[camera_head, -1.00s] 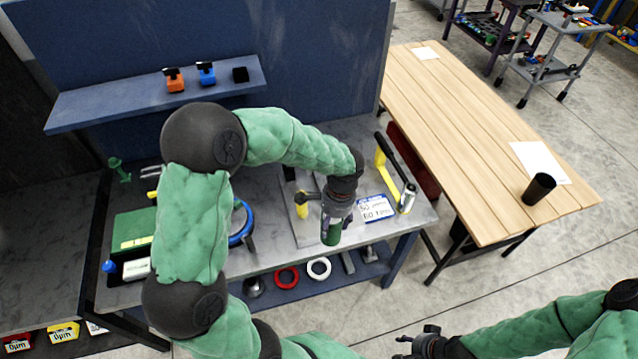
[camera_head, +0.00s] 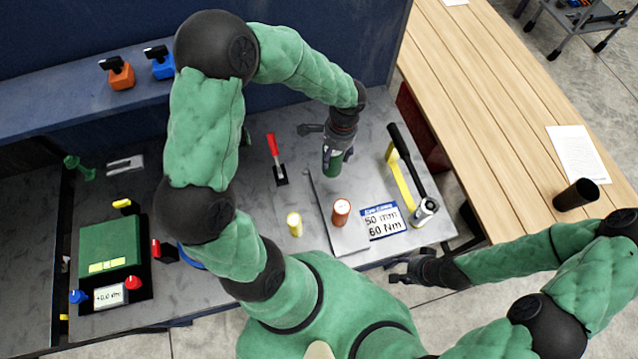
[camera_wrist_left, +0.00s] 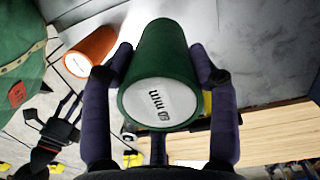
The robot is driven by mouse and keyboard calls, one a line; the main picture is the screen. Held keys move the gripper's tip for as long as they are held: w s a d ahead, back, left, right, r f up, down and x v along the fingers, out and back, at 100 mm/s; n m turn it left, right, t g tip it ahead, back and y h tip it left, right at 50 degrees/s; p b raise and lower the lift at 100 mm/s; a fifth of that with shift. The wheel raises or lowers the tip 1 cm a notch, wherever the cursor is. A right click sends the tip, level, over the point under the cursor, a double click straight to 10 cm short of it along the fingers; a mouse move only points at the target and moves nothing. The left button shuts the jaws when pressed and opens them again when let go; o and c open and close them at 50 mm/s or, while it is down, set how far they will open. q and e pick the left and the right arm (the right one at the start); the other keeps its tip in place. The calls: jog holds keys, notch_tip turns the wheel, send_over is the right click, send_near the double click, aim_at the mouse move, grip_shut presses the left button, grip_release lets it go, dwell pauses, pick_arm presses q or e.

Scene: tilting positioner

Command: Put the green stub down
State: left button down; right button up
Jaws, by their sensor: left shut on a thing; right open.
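The green stub (camera_head: 332,164) is a short dark green cylinder held in my left gripper (camera_head: 336,157), over the back part of the grey plate on the bench. In the left wrist view the stub (camera_wrist_left: 157,62) sits between the two fingers of the left gripper (camera_wrist_left: 160,75), its pale marked end facing the camera. Whether its far end touches the surface cannot be told. An orange-brown stub (camera_head: 341,211) stands on the plate in front of it. It also shows in the wrist view (camera_wrist_left: 90,52). My right gripper (camera_head: 402,272) is open and empty by the bench's front right corner.
A green box (camera_head: 110,246) is at the bench's left.

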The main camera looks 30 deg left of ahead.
aim_at(332, 170)
pick_arm(q)
notch_tip(332, 170, down, 6)
jog(key=shift+s+r, duration=0.1)
jog(key=shift+r, duration=0.1)
jog(key=shift+f, duration=0.45)
notch_tip(332, 170, down, 3)
jog(key=shift+r, duration=0.15)
jog(key=shift+f, duration=0.4)
jog(key=shift+c, duration=1.6)
grip_release()
jog(key=shift+f, duration=0.1)
